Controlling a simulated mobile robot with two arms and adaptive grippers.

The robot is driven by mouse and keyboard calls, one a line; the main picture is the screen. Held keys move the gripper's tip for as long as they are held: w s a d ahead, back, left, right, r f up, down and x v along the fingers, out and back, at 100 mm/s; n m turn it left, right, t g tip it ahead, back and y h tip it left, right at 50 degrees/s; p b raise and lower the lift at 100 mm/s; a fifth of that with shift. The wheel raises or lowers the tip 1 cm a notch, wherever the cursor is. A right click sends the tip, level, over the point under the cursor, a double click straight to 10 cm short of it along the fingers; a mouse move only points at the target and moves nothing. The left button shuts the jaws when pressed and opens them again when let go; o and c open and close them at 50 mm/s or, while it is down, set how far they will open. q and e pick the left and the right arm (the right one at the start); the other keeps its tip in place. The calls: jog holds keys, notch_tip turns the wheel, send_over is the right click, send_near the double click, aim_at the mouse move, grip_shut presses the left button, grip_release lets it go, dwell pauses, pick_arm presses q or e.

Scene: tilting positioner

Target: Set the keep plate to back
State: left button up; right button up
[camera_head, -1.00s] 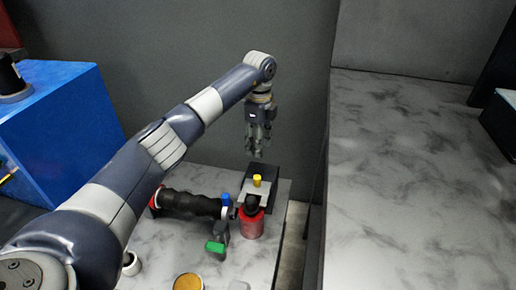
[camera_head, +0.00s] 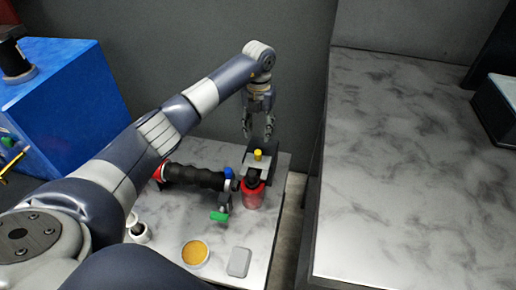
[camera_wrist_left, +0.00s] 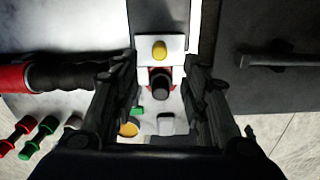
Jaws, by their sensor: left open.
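A pale grey plate (camera_head: 252,165), which I take for the keep plate, lies on a dark block (camera_head: 280,160) at the back right of the low marble table. A yellow knob (camera_head: 258,154) stands on it. The plate (camera_wrist_left: 174,43) and knob (camera_wrist_left: 159,50) also show in the left wrist view, beyond the fingertips. My left gripper (camera_head: 258,137) is open and empty, pointing down just above and behind the knob. Its fingers frame a black-capped red container (camera_wrist_left: 160,85) in the wrist view. My right gripper is not in view.
The red container (camera_head: 252,195) stands directly in front of the plate. A black ribbed cylinder (camera_head: 195,176) lies to its left, with a green-tipped lever (camera_head: 218,216) nearby. A round orange-topped tin (camera_head: 195,253) and a grey block (camera_head: 239,262) are nearer. A marble counter (camera_head: 420,180) is at right.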

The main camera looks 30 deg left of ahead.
aim_at(258, 151)
pick_arm(q)
jog(key=shift+s+f+m, duration=0.1)
jog(key=shift+f+m, duration=0.05)
jog(key=shift+m, duration=0.35)
jog(key=shift+f, duration=0.4)
notch_tip(258, 151, down, 8)
jog(key=shift+f+b, duration=0.25)
jog(key=shift+b, duration=0.4)
jog(key=shift+f, duration=0.65)
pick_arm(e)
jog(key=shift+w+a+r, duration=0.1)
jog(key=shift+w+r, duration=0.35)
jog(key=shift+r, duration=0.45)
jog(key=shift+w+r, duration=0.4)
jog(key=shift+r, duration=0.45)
pick_arm(q)
grip_shut()
